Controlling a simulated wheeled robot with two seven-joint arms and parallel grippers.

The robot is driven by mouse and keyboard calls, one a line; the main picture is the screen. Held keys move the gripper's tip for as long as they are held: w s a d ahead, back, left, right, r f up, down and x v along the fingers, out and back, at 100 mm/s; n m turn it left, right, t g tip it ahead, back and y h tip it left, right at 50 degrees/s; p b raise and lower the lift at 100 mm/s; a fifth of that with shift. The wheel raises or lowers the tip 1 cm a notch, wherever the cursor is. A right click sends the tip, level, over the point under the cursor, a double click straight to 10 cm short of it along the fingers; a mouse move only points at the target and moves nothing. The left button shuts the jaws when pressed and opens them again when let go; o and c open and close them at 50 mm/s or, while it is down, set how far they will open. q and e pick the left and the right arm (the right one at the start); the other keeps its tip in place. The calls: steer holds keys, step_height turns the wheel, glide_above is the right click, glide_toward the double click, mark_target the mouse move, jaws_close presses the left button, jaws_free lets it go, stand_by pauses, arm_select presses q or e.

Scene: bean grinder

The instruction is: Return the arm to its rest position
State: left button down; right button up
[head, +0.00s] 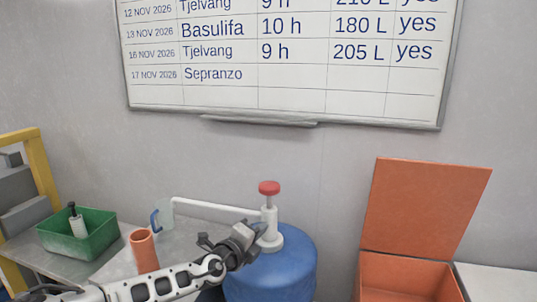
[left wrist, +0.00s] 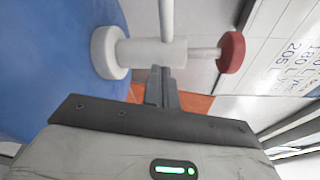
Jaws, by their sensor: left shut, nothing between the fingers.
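My left arm comes in from the lower left in the head view. Its gripper (head: 257,230) is beside the white pump (head: 271,225) on the blue barrel (head: 280,280). In the left wrist view the fingers (left wrist: 161,84) are shut with nothing between them, close to the white pump body (left wrist: 155,53). I cannot tell whether they touch it. The pump's red knob (head: 269,188) stands raised on its rod; it also shows in the left wrist view (left wrist: 231,52). My right gripper is not in view.
An orange cup (head: 145,252) stands close to my arm. A green bin (head: 95,240) is at left. An open orange box (head: 405,278) is at right.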

arm_select(q)
steer(key=w+a+f+n+t+y, duration=0.15)
steer(key=a+y, duration=0.35)
steer(key=a, duration=1.7)
steer(key=s+d+f+n+g, duration=0.25)
steer(key=s+f+n, duration=0.25)
steer(key=s+f, duration=0.45)
steer(key=s+d+f+n+g, duration=0.1)
steer(key=s+d+f+n, duration=0.35)
steer(key=s+f, duration=0.5)
steer(key=s+a+f+n+g, duration=0.1)
steer(key=s+a+n, duration=0.2)
steer(key=s, duration=0.4)
steer(key=s+a+n+g+y, duration=0.1)
steer(key=s+a+n, duration=0.2)
steer(key=s, duration=0.4)
steer(key=s+a+f+n+g, duration=0.1)
steer(key=s+a+n, duration=0.2)
steer(key=s, duration=0.5)
steer(key=d+r+n, duration=0.1)
steer(key=d+n, duration=0.4)
steer(key=d, duration=0.5)
steer(key=shift+w+d+t, duration=0.15)
steer(key=shift+d+t, duration=0.25)
